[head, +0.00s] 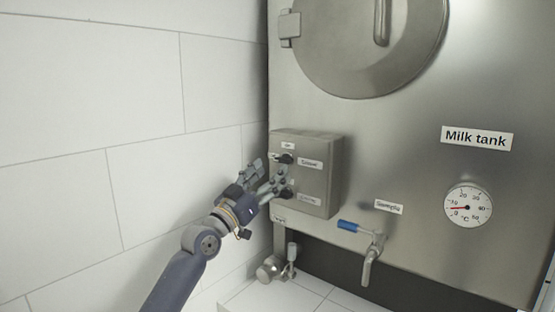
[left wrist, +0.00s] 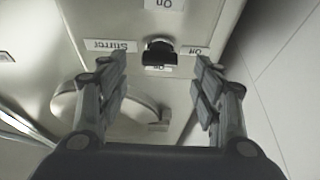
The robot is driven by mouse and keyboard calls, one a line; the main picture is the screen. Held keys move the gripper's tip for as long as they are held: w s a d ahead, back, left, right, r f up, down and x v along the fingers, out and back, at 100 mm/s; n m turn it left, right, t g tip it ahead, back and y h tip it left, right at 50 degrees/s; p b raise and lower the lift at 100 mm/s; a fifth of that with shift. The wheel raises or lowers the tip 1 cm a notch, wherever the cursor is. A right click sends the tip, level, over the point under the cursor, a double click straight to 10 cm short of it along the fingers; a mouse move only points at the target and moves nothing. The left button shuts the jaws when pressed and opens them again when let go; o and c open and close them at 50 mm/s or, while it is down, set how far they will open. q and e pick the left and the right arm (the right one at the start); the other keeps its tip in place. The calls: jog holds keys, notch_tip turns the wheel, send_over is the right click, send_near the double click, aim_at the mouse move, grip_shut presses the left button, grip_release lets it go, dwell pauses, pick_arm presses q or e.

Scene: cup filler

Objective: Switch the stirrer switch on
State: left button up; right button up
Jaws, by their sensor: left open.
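The stirrer switch (head: 285,158) is a dark knob, the upper of two on a grey control box (head: 318,190) on the tank front. In the left wrist view, which is upside down, the black switch (left wrist: 158,52) lies ahead of and between my open fingers. It has a Stirrer label (left wrist: 110,45), an Off label (left wrist: 195,50) and an On label (left wrist: 158,68) around it. Its exact setting is hard to tell. My left gripper (head: 268,172) is open and empty in front of the box, apparently apart from the switch. My right gripper is out of view.
A second knob (head: 285,195) sits lower on the box, close to my left fingers. Below are a blue-handled tap (head: 350,226) and a pipe valve (head: 291,252). A white tiled wall (head: 130,130) stands at the left. A dial gauge (head: 467,207) is at the right.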

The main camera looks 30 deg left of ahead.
aim_at(281, 162)
pick_arm(q)
jog(key=shift+p+x, duration=0.45)
jog(key=shift+x, duration=1.6)
jog(key=shift+f, duration=0.1)
jog(key=c, duration=1.1)
